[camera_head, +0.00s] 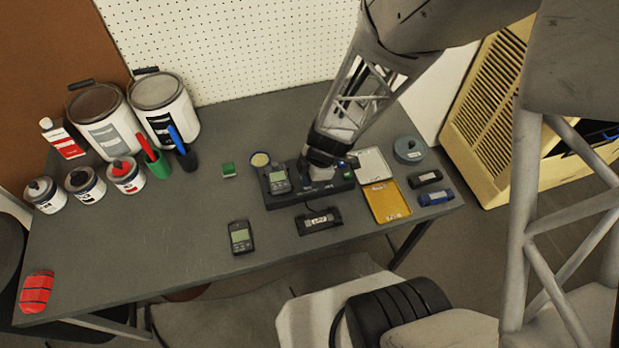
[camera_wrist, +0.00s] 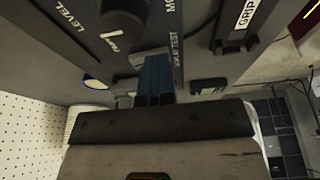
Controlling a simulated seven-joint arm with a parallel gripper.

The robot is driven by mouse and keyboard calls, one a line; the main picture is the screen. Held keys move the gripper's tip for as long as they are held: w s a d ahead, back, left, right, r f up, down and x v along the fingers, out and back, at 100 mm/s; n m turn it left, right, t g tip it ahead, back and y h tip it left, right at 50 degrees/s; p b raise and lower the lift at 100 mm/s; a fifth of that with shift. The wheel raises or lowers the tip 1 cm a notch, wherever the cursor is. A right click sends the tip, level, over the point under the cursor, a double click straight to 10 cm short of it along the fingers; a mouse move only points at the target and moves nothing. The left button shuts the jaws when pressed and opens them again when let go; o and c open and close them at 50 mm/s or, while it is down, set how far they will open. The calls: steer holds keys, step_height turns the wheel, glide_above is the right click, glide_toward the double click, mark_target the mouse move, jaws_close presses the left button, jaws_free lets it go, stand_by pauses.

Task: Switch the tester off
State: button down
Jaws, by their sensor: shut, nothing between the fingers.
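The tester, which I take to be the long dark device (camera_head: 283,202), sits near the back middle of the table. My gripper (camera_head: 318,172) is right over its middle, pointing down, and hides part of its top. My blue-tipped fingers (camera_wrist: 152,62) are together, empty, and close to the panel beside the knob. I cannot tell whether they touch it.
A dark block (camera_head: 319,221) and another handheld unit (camera_head: 241,237) lie in front. A yellow tray (camera_head: 386,203) and pale tray (camera_head: 373,164) are at right. Paint cans (camera_head: 163,107) stand left.

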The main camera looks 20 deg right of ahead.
steer(key=shift+s+f, duration=0.45)
steer(key=shift+f, duration=0.2)
steer(key=shift+w+r, duration=0.2)
steer(key=shift+w, duration=0.25)
steer(key=shift+w+r, duration=0.2)
steer(key=shift+w, duration=0.25)
steer(key=shift+w+r, duration=0.15)
steer(key=shift+r, duration=0.6)
steer(key=s+a+v, duration=0.1)
steer(key=v, duration=1.2)
steer(key=shift+s, duration=0.25)
steer(key=shift+r, duration=0.2)
